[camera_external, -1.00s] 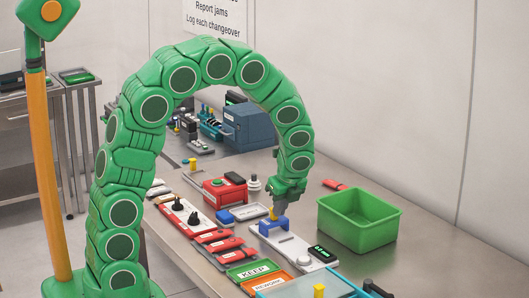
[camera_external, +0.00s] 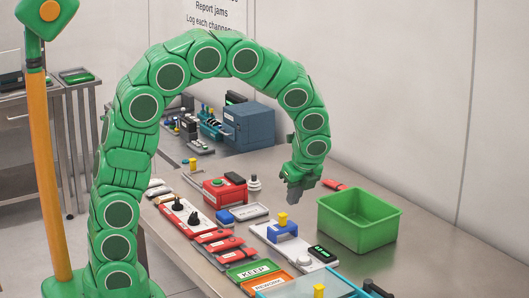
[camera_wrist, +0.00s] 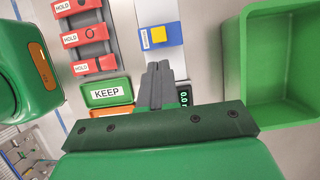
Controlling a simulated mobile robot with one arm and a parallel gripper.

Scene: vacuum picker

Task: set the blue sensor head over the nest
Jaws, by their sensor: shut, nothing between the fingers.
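The blue sensor head (camera_external: 282,232) is a small arch-shaped block with a yellow knob (camera_external: 283,218) on top. It stands upright on the white instrument board (camera_external: 304,255), and it also shows in the wrist view (camera_wrist: 147,41). It appears to sit over the round part of the board, the likely nest, which it largely hides, so the exact seating cannot be told. My gripper (camera_external: 298,199) is above and behind the head, apart from it. In the wrist view its fingers (camera_wrist: 158,66) are together and empty.
A green bin (camera_external: 345,238) stands to the right of the board. A digital display (camera_external: 322,254) is on the board's near end. The KEEP tray (camera_external: 254,271) and red HOLD pieces (camera_external: 223,243) lie to the left. A red box (camera_external: 225,190) stands farther back.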

